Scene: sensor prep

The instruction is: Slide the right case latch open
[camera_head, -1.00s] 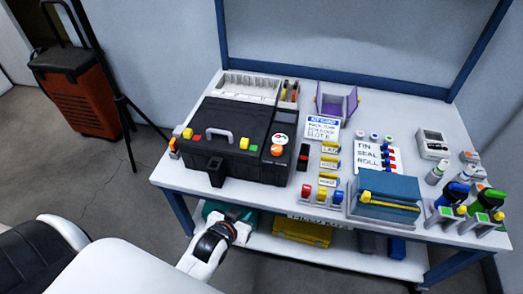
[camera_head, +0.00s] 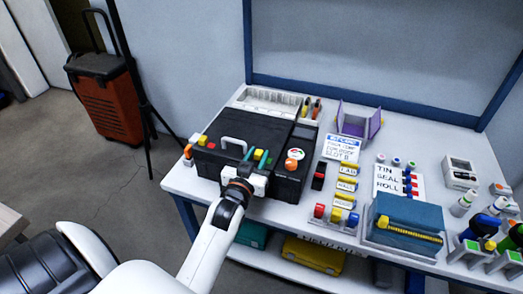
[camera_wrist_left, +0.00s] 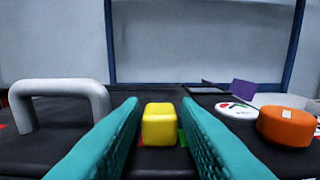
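The black case (camera_head: 222,158) lies closed on the table with its light grey handle (camera_head: 234,143) on the lid. The right latch is a yellow block (camera_head: 257,154) near the lid's right front; it also shows in the left wrist view (camera_wrist_left: 159,124). A green patch (camera_wrist_left: 182,138) shows to its right. The other yellow latch (camera_head: 203,140) is at the lid's left. My left gripper (camera_head: 257,152) is open above the lid, its two teal fingers either side of the right latch with gaps showing. The fingers partly hide the latch in the head view. My right gripper is out of view.
An orange knob (camera_head: 291,164) and a round white dial (camera_head: 297,154) are right of the latch. Several coloured blocks, a teal box (camera_head: 408,216) and bottles fill the table's right side. A white slotted rack (camera_head: 268,101) stands behind the case.

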